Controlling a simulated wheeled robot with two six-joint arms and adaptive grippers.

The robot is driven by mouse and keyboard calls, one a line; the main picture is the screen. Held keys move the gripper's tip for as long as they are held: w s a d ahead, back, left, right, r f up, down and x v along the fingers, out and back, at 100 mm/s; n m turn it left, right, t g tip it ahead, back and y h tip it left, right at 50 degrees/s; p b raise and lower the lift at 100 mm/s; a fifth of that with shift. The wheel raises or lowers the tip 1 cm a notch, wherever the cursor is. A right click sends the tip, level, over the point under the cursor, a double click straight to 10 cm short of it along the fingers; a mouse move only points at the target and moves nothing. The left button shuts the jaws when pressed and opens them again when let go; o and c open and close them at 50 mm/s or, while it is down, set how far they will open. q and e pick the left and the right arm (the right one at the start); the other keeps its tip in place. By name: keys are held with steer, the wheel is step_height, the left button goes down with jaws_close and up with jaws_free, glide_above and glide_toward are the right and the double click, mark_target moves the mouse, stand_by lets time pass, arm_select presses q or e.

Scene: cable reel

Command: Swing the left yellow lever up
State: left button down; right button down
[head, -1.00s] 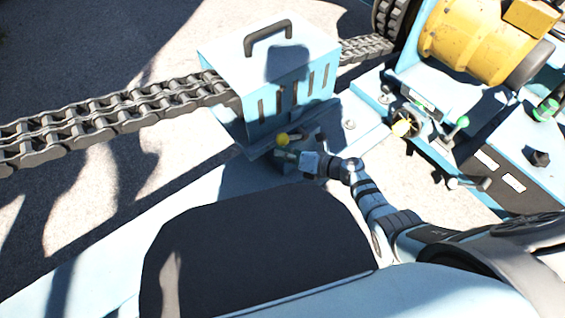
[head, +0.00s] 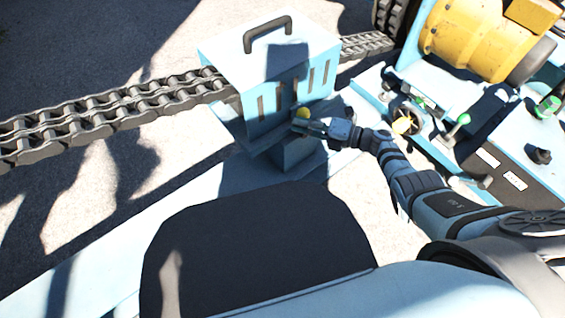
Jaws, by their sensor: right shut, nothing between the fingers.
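The left yellow lever's round knob (head: 302,113) shows just in front of the slotted side of the light-blue box, above a small blue block (head: 293,152). The lever's shaft is mostly hidden behind my gripper. My right gripper (head: 300,126) is shut and empty, with its fingertips right below the knob. They look very close to the lever; I cannot tell whether they touch. My left gripper is not in view.
The light-blue box (head: 265,60) with a black handle stands just behind the lever. A heavy chain (head: 110,112) runs into it from the left. Green-knobbed levers (head: 463,119) and a yellow drum (head: 475,40) are to the right. A dark seat-like panel (head: 255,240) lies in front.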

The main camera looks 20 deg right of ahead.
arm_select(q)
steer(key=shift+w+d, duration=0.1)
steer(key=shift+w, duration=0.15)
arm_select(e)
steer(key=shift+w+d+r, duration=0.15)
steer(key=shift+d, duration=0.25)
steer(key=shift+w+d+r, duration=0.15)
steer(key=shift+d, duration=0.2)
steer(key=shift+d+r, duration=0.1)
steer(key=shift+d, duration=0.05)
